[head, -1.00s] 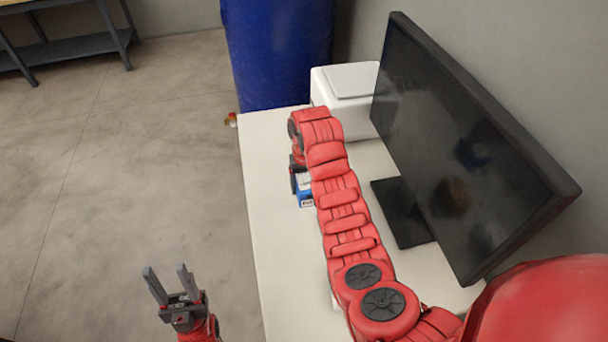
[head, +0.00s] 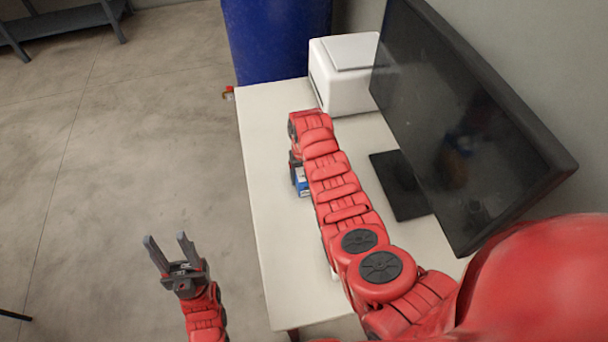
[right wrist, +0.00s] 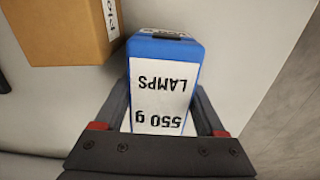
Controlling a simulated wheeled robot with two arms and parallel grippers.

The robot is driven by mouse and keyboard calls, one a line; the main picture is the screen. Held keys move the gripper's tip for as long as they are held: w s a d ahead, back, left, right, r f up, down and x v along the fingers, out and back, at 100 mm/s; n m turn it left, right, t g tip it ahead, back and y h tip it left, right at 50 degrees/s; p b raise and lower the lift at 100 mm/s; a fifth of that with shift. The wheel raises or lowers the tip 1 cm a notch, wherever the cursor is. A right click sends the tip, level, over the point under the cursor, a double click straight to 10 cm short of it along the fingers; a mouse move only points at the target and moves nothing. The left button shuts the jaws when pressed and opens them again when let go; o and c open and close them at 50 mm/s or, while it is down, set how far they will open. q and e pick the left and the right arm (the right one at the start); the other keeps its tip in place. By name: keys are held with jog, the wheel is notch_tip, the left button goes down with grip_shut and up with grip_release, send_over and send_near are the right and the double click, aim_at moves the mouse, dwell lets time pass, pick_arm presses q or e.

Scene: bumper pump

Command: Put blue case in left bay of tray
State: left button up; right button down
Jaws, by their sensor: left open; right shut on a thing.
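The blue case (right wrist: 165,48) has a white label reading "550 g LAMPS", upside down in the right wrist view. My right gripper (right wrist: 165,108) is shut on it, one finger on each side. In the head view the case (head: 303,184) shows as a small blue and white patch beside my right arm, over the white table; the arm hides much of it. My left gripper (head: 171,254) is open and empty over the floor, left of the table. I cannot see a tray in either view.
A brown cardboard box (right wrist: 68,28) is beside the case. The white table (head: 265,130) carries a monitor (head: 460,130) and a white boxy device (head: 345,75). A blue barrel (head: 275,40) stands behind. A grey bench (head: 65,42) is far left. Floor between is clear.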

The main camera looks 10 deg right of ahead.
jog(key=shift+f, duration=0.15)
grip_release()
jog(key=shift+r, duration=0.25)
